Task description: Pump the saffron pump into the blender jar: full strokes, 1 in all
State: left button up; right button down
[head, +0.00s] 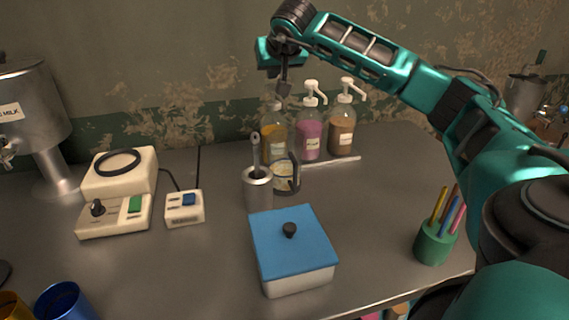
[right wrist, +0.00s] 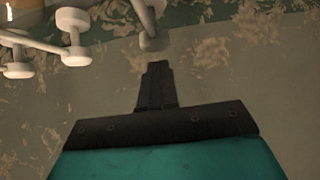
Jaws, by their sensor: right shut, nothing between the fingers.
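The saffron pump (head: 274,142) is the left of three pump bottles, a clear bottle with yellow-orange contents and a label. My right gripper (head: 284,92) is shut and empty, pointing down right above it and hiding most of its pump head. In the right wrist view, the shut fingers (right wrist: 155,78) are close to a white pump head (right wrist: 153,42); I cannot tell whether they touch. What looks like the blender jar (head: 286,178), clear with a dark rim and pale contents, stands in front of the saffron bottle. My left gripper is not in view.
Pink (head: 310,138) and brown (head: 342,135) pump bottles stand to the right. A metal cylinder (head: 258,190) holding a utensil and a blue-lidded box (head: 292,250) stand in front. The blender base (head: 115,218) is at left, a green pen cup (head: 434,244) at right.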

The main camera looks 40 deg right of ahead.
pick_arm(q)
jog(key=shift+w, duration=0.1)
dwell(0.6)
pick_arm(e)
notch_tip(320, 180, up, 4)
jog(key=p, duration=0.3)
jog(key=shift+f+p, duration=0.2)
jog(key=shift+p, duration=0.15)
notch_tip(320, 180, up, 2)
jog(key=shift+r+p, duration=0.1)
jog(key=shift+p, duration=1.15)
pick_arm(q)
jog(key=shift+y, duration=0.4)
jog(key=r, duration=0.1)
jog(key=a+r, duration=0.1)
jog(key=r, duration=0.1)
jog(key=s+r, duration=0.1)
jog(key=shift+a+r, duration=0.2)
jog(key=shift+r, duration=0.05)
pick_arm(e)
jog(key=shift+r, duration=0.15)
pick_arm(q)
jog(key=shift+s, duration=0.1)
